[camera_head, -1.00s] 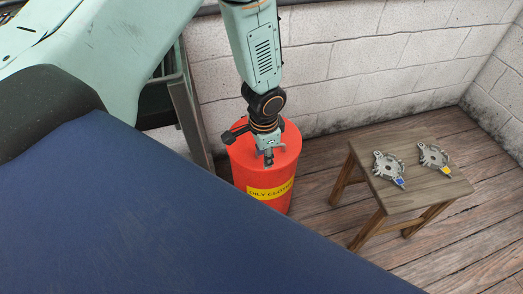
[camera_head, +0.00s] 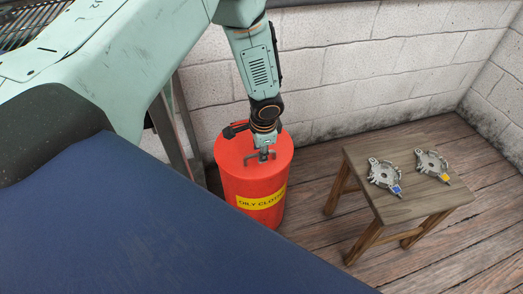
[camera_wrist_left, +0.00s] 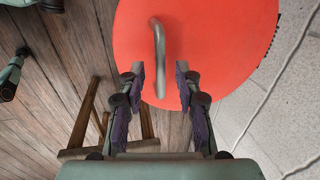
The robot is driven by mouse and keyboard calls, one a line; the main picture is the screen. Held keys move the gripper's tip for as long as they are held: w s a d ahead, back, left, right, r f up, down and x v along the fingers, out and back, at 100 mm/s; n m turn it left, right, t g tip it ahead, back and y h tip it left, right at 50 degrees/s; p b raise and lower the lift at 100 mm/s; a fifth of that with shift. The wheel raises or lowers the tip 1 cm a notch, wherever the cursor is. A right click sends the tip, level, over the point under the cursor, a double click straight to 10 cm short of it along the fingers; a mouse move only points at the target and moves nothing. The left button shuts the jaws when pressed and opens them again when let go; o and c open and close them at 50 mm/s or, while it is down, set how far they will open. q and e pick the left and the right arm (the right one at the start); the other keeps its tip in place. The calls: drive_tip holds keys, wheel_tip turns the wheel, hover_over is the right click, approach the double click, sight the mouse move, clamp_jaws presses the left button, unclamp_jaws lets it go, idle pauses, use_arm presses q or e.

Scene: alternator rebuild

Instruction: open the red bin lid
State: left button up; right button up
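The red bin (camera_head: 236,185) is a round drum with a yellow label reading "OILY CLOTH…", standing on the floor behind the blue surface. Its flat red lid (camera_head: 281,150) is down on top; the lid (camera_wrist_left: 225,45) fills the upper middle of the left wrist view. A grey bar handle (camera_wrist_left: 158,40) stands on the lid. My left gripper (camera_head: 263,155) is over the lid. In the wrist view my left gripper (camera_wrist_left: 160,78) is open, with the handle's near end between its two fingertips and a gap showing on both sides. My right gripper is not in view.
A wooden stool (camera_head: 410,208) right of the bin holds two grey metal parts, one with a blue tag (camera_head: 384,173) and one with a yellow tag (camera_head: 431,163). A white block wall (camera_head: 340,70) stands close behind the bin. Plank floor between bin and stool is clear.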

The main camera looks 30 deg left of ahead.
use_arm(q)
drive_tip(key=shift+c, duration=0.3)
clamp_jaws()
idle(0.4)
